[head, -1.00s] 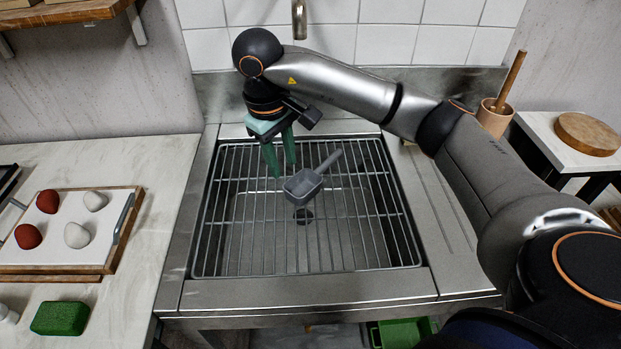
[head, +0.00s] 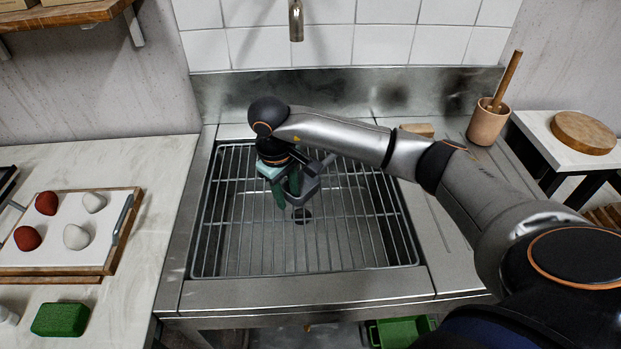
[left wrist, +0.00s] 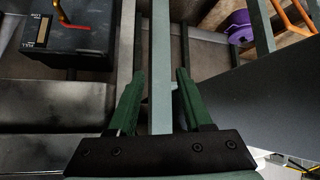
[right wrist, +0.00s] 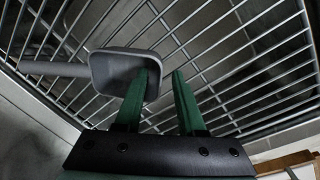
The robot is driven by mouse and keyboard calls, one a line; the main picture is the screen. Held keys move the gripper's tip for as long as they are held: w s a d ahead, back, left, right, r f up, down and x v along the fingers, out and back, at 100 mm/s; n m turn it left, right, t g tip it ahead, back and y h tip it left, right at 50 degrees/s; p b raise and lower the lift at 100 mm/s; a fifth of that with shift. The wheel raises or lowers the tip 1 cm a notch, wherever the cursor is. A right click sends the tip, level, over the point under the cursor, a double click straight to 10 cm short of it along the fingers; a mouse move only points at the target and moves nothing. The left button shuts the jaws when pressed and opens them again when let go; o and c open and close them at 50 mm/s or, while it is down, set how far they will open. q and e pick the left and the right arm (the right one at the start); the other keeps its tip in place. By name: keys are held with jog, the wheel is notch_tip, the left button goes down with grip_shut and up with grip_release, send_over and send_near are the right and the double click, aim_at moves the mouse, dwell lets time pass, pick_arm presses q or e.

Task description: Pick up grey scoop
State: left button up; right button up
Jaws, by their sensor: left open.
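The grey scoop (head: 308,188) lies on the wire rack over the sink, its handle pointing to the back right. In the right wrist view the scoop (right wrist: 112,72) shows its bowl at the left finger, with its handle running left. My right gripper (head: 287,198) is low over the rack at the scoop and partly covers its bowl. Its green fingers (right wrist: 160,74) stand apart, with the bowl's edge reaching into the gap; I see no grip on it. My left gripper (left wrist: 160,76) shows only in the left wrist view, open, with a grey-green bar behind its fingers.
The wire rack (head: 350,255) spans the sink, with the tap (head: 296,20) behind. A tray (head: 112,262) with red and white lumps and a green block (head: 60,319) are on the left counter. A clay-coloured pot (head: 487,123) stands at back right.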

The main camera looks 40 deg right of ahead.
jog(key=shift+c, duration=0.3)
grip_shut()
dwell(1.0)
